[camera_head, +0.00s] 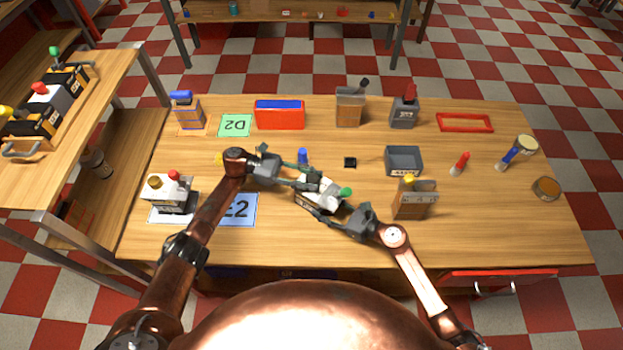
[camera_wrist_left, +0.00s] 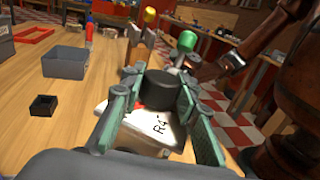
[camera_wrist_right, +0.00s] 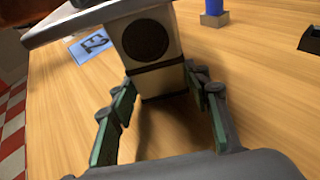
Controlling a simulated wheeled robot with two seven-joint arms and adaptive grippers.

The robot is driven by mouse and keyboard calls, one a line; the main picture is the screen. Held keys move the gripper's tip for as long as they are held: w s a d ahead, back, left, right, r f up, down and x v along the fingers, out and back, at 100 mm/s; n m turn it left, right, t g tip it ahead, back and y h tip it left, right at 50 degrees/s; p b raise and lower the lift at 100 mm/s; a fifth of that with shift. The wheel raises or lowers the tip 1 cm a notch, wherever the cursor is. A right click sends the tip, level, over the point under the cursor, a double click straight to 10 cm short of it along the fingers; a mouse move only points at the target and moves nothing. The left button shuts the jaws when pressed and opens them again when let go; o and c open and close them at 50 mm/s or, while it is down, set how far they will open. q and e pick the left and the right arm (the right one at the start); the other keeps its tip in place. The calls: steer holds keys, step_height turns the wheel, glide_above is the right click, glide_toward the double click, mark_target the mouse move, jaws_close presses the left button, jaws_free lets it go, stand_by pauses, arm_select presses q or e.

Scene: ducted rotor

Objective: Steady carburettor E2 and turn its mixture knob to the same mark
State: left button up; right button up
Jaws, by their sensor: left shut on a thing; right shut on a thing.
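A white-and-dark carburettor (camera_head: 309,197) with a green ball knob (camera_head: 346,191) stands near the middle of the table, between my grippers. Its white face (camera_wrist_left: 150,132) bears writing that looks like "R4" in the left wrist view. My left gripper (camera_head: 314,181) is shut on the dark round knob (camera_wrist_left: 158,90) on its top. My right gripper (camera_head: 327,212) is shut on the body (camera_wrist_right: 152,78), with a finger on each side low down. A blue mat marked E2 (camera_head: 238,211) lies left of the carburettor, partly behind my left arm. The knob's marks cannot be made out.
Another white-and-dark unit with a red ball (camera_head: 172,192) stands at the left. A wooden block with a yellow ball (camera_head: 414,199) stands close right of my right gripper. Behind are a grey bin (camera_head: 403,161), a small black box (camera_head: 350,162) and a blue peg (camera_head: 303,156).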

arm_select(q)
steer(key=shift+f, duration=0.1)
arm_select(e)
steer(key=shift+r, duration=0.1)
arm_select(q)
steer(key=o, duration=1.2)
steer(key=v, duration=0.7)
steer(key=shift+w+a, duration=0.1)
steer(key=shift+a, duration=0.15)
arm_select(e)
steer(key=o, duration=1.1)
